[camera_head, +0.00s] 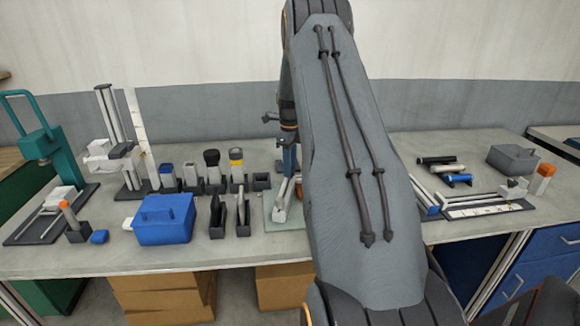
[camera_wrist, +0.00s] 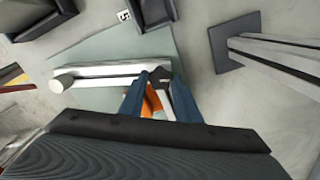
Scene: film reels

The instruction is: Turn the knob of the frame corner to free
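The frame corner is a pale bar (camera_wrist: 105,72) lying on a grey-green mat (camera_wrist: 105,45) in the wrist view, with a round pale end at its left. An orange part (camera_wrist: 150,102), which may be its knob, shows between my fingers beside a white piece. My gripper (camera_wrist: 158,80) points down over the bar's right end, its blue fingers apart. A dark piece shows at the fingertips; whether they touch it I cannot tell. In the head view the corner (camera_head: 283,205) stands just left of my arm, which hides part of it. My gripper (camera_head: 290,165) is above it.
A blue box (camera_head: 165,219) and several dark holders (camera_head: 217,218) stand left of the mat. A teal press (camera_head: 38,142) is at far left. Dark and blue cylinders, a grey box (camera_head: 513,158) and a pale rail (camera_head: 485,210) lie to the right.

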